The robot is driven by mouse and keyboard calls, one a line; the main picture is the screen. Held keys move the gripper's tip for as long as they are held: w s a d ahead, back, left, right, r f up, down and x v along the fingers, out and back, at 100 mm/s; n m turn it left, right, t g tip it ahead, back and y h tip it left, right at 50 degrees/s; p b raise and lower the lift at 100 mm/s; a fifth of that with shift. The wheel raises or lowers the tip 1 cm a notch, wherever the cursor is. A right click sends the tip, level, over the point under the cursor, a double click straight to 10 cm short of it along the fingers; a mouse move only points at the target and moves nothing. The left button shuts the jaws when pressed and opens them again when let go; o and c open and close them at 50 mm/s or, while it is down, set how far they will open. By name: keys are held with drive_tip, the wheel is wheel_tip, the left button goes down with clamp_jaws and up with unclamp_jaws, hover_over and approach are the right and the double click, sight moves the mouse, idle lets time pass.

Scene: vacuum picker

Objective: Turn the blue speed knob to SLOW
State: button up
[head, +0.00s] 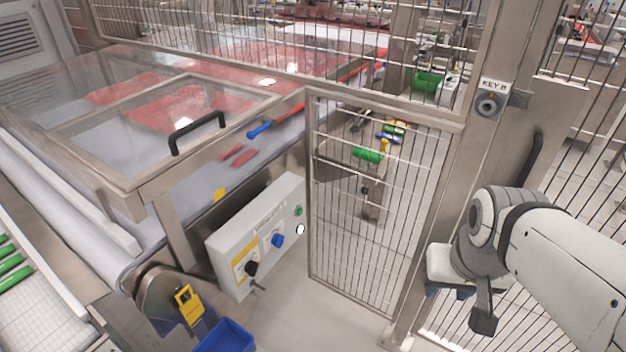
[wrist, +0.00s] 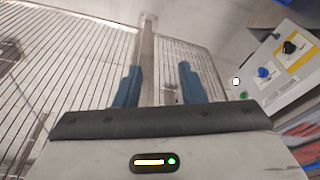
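The blue speed knob (head: 277,240) sits on the front of a grey control box (head: 228,242), between a black knob (head: 251,268) and a green button (head: 298,211). In the wrist view the blue knob (wrist: 263,72) is at the upper right, beyond my fingers. Its pointer direction is too small to read. My gripper shows in the head view (head: 446,291) at the right, well apart from the box, beside the fence post. In the wrist view my gripper (wrist: 160,70) has its two blue fingers spread, with nothing held between them.
A closed mesh gate (head: 375,215) stands right of the control box, next to a post with a key switch (head: 488,104). A conveyor with a clear lid (head: 165,115) lies left. A blue bin (head: 229,337) is on the floor below the box. Floor before the gate is clear.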

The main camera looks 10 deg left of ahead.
drive_tip(key=w+a+f+t+b, duration=0.15)
drive_tip(key=w+f, duration=0.25)
drive_tip(key=w, duration=0.5)
drive_tip(key=w+f+t+b, duration=0.3)
drive_tip(key=w+f, duration=0.1)
drive_tip(key=w, duration=0.5)
drive_tip(key=w+a+f+n+t+y+b, duration=0.2)
drive_tip(key=w+a+f+t+y+b, duration=0.1)
drive_tip(key=w+a+f, duration=0.6)
drive_tip(key=n+g+y+b, duration=0.3)
drive_tip(key=y+b, duration=0.2)
drive_tip(key=y, duration=0.9)
approach(282, 243)
drive_tip(key=a, duration=0.1)
drive_tip(key=x, duration=0.7)
drive_tip(key=shift+w+a, duration=0.15)
drive_tip(key=shift+w, duration=0.25)
